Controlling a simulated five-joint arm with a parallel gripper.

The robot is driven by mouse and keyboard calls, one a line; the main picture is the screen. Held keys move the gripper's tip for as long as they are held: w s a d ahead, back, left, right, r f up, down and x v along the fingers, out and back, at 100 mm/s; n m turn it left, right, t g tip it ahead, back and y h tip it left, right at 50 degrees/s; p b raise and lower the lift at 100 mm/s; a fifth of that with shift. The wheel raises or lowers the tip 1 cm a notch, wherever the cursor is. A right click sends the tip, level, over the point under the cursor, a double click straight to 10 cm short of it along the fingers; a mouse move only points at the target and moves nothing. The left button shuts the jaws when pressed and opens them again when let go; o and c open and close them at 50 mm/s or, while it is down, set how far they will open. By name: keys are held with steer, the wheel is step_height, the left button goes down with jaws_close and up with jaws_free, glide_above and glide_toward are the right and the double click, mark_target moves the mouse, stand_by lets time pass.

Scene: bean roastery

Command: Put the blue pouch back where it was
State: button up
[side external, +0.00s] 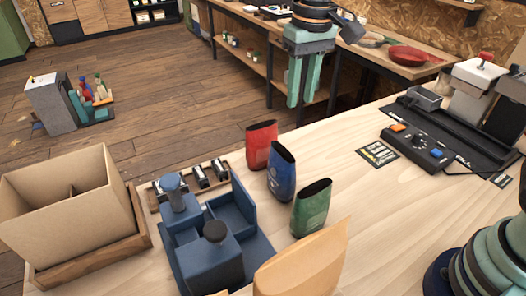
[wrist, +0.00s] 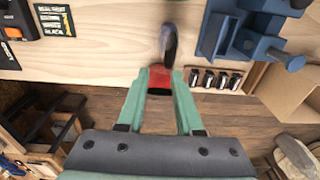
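The blue pouch (side external: 282,174) stands upright on the wooden table, between the red pouch (side external: 261,146) and the green pouch (side external: 310,208). In the wrist view the blue pouch (wrist: 168,45) is just beyond my fingertips. The red pouch (wrist: 160,78) shows between the fingertips there, but the side view shows it standing on the table, apart from my gripper. My gripper (side external: 300,100) points down, high up and toward the table's far edge in the side view. Its two teal fingers are apart and empty; they also show in the wrist view (wrist: 161,78). The green pouch is not visible in the wrist view.
A blue holder (side external: 240,212) with grey knobs stands left of the pouches. Behind it is a rack (side external: 192,180) of small jars. A cardboard bin (side external: 65,200) is at left, a tan bag (side external: 305,265) in front. A black machine (side external: 425,140) is at right.

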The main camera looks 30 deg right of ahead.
steer(key=s+d+t, duration=0.5)
steer(key=s+d, duration=0.6)
steer(key=d, duration=0.3)
steer(key=shift+s, duration=0.4)
